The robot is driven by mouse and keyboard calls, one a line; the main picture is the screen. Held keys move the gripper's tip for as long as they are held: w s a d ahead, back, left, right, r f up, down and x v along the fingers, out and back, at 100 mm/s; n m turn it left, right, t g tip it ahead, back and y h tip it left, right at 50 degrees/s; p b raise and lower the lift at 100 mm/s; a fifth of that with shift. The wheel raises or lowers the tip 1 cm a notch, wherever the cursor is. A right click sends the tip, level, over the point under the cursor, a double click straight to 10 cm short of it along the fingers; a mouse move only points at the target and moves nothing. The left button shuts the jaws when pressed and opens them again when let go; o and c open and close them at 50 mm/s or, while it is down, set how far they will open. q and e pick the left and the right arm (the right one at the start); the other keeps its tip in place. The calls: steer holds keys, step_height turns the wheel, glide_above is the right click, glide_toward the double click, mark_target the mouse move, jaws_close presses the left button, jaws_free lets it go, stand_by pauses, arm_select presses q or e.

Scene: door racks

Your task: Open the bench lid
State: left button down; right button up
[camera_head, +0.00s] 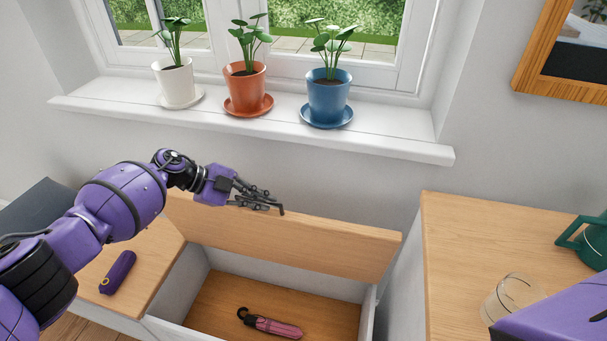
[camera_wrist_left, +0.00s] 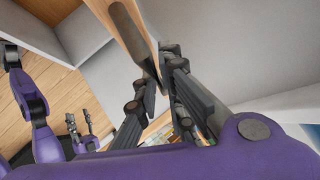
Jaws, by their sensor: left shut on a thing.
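The wooden bench lid (camera_head: 300,242) is raised and tilted up near the wall, so the bench box (camera_head: 225,292) under it is open.
A folded pink umbrella (camera_head: 272,326) lies inside the box. A purple case (camera_head: 118,272) lies on the wooden top at left. White, orange and blue plant pots (camera_head: 328,95) stand on the windowsill (camera_head: 390,140) above the lid. A glass (camera_head: 512,295) and green jug (camera_head: 590,240) stand at right.

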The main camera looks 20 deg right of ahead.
arm_select(q)
steer(key=shift+s+f, duration=0.1)
arm_select(e)
steer(key=shift+w, duration=0.1)
arm_select(q)
steer(key=c, duration=1.8)
jaws_free()
steer(key=shift+c, duration=0.2)
steer(key=shift+a+r, duration=0.2)
steer(key=v, duration=1.1)
steer(key=shift+a, duration=0.25)
arm_select(e)
steer(key=shift+w+a+r, duration=0.15)
steer(key=shift+w+r, duration=0.05)
steer(key=shift+w, duration=0.75)
arm_select(q)
steer(key=shift+r, duration=0.15)
